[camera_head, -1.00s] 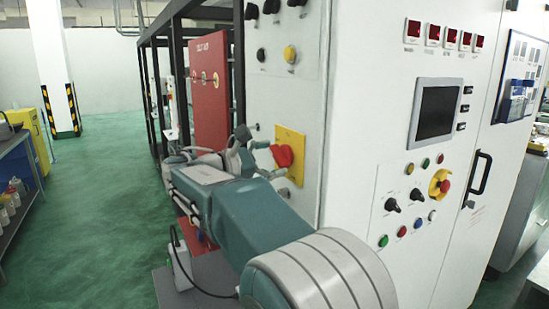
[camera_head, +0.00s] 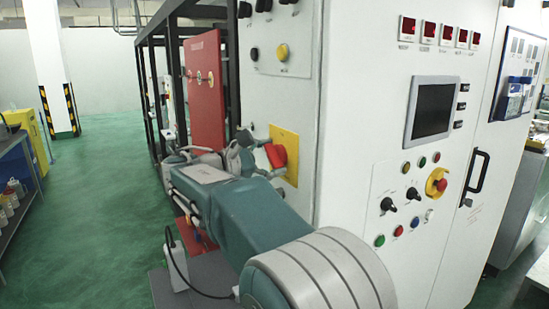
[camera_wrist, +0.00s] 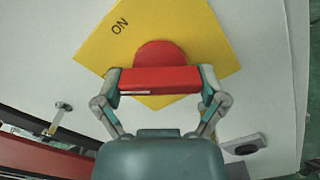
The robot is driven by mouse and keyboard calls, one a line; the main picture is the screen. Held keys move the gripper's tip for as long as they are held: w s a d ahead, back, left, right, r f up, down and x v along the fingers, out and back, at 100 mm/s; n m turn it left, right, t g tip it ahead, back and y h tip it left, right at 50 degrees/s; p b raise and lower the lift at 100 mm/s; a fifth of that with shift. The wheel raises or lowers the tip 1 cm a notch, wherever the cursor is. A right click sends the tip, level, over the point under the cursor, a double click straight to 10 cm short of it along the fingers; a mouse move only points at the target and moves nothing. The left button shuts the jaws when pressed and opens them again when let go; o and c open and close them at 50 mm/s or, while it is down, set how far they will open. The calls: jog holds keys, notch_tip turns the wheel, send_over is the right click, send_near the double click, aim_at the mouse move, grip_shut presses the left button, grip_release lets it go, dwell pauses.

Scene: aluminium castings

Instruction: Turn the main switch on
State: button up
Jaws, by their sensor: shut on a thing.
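The main switch is a red handle (camera_wrist: 155,80) on a yellow plate (camera_wrist: 215,50) with the word ON near its upper left edge in the wrist view. The handle bar lies level in that view, at a slant to the plate's edges. My gripper (camera_wrist: 159,81) is shut on the two ends of the handle bar. In the head view the red handle (camera_head: 277,155) looks tilted on its yellow plate (camera_head: 291,171), at the corner side of the white cabinet. My gripper (camera_head: 262,153) reaches it from the left and partly hides it.
The white cabinet (camera_head: 345,140) carries a screen (camera_head: 433,110), several knobs and buttons, and a red emergency button (camera_head: 440,185). A red panel (camera_head: 206,95) stands in a black frame behind. Green floor (camera_head: 105,180) is free at left, beside a workbench (camera_head: 25,190).

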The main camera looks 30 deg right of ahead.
jog(key=m, duration=0.5)
jog(key=shift+a, duration=0.1)
jog(key=m, duration=0.5)
jog(key=shift+f, duration=0.15)
jog(key=shift+m, duration=0.3)
jog(key=o, duration=0.8)
jog(key=shift+a, duration=0.55)
jog(key=shift+d, duration=0.1)
